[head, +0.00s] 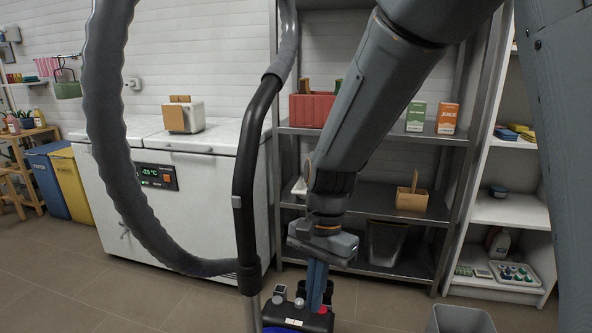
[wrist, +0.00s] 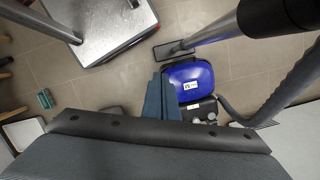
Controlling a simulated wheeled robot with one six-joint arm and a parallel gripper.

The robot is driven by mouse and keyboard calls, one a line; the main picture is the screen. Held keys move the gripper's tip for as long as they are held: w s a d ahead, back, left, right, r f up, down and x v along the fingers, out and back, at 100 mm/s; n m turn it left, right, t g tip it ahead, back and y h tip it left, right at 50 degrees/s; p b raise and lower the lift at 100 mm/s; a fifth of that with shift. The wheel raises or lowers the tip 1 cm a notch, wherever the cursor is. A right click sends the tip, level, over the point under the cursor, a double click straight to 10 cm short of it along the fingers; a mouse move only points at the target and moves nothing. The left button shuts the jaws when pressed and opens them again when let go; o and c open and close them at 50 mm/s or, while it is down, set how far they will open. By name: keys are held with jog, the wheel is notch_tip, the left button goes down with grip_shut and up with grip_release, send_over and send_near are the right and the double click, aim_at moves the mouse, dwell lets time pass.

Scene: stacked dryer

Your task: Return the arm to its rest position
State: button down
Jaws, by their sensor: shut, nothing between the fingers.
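My arm reaches down from the upper right of the head view, and my gripper (head: 317,288) hangs pointing down with its blue-grey fingers together. The gripper shows in the wrist view too (wrist: 158,92), its fingers shut with nothing between them. Below it is a vacuum cleaner with a blue body (wrist: 190,80) and a dark top (head: 298,316). In the head view the fingers overlap the vacuum's top; I cannot tell whether they touch it.
The vacuum's grey hose (head: 112,120) and black wand (head: 250,170) rise close left of my arm. A white chest freezer (head: 210,205) stands behind. A metal shelf (head: 375,200) and white shelves (head: 510,215) stand behind and right. A grey bin (head: 462,320) is at lower right.

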jog(key=s+d+r+n+t, duration=0.2)
jog(key=s+d+r+n, duration=0.55)
jog(key=s+n, duration=0.3)
jog(key=d+r+m+h+p, duration=0.1)
jog(key=d+r+m+p, duration=0.2)
jog(key=p, duration=1.1)
jog(key=shift+s+d+r, duration=0.25)
jog(key=shift+d+r, duration=1.5)
jog(key=shift+d, duration=0.8)
